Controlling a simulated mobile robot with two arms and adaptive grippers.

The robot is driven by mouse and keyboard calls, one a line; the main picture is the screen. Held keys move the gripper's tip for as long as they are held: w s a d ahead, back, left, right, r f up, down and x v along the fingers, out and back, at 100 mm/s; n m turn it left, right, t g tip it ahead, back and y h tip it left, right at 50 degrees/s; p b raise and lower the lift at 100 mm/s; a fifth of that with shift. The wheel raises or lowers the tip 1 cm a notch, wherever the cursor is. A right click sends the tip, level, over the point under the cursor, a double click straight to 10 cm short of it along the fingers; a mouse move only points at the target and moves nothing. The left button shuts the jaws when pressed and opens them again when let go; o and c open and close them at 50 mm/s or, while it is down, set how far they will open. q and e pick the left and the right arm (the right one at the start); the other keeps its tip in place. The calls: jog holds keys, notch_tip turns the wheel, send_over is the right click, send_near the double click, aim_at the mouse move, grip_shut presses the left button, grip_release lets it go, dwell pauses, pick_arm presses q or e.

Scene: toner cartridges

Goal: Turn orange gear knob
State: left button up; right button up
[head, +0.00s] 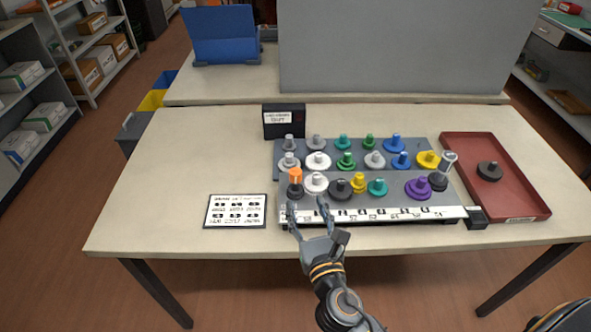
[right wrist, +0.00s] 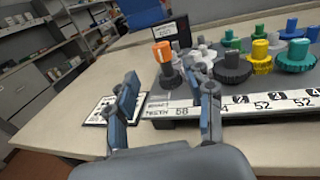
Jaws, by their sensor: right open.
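The orange knob (head: 295,175) stands upright on a dark gear at the left end of the front row on the grey gear board (head: 457,203). It also shows in the right wrist view (right wrist: 162,52), just beyond my fingers. My right gripper (head: 307,206) is open and empty at the board's front left edge, with its fingers pointing toward the orange knob. In the right wrist view the two fingers (right wrist: 169,95) are spread apart, and the knob shows between them, apart from both. My left gripper is not in view.
Several white, grey, green, blue, yellow and purple gears crowd the board right of the knob. A white number strip (head: 400,215) runs along its front. A black box (head: 284,121) stands behind, a printed card (head: 236,211) lies left, and a red tray (head: 522,195) is right.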

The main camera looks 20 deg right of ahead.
aim_at(297, 177)
jog(key=w, duration=0.4)
jog(key=w+p, duration=0.1)
jog(key=w, duration=0.3)
jog(key=w+d, duration=0.1)
jog(key=w, duration=0.3)
grip_shut()
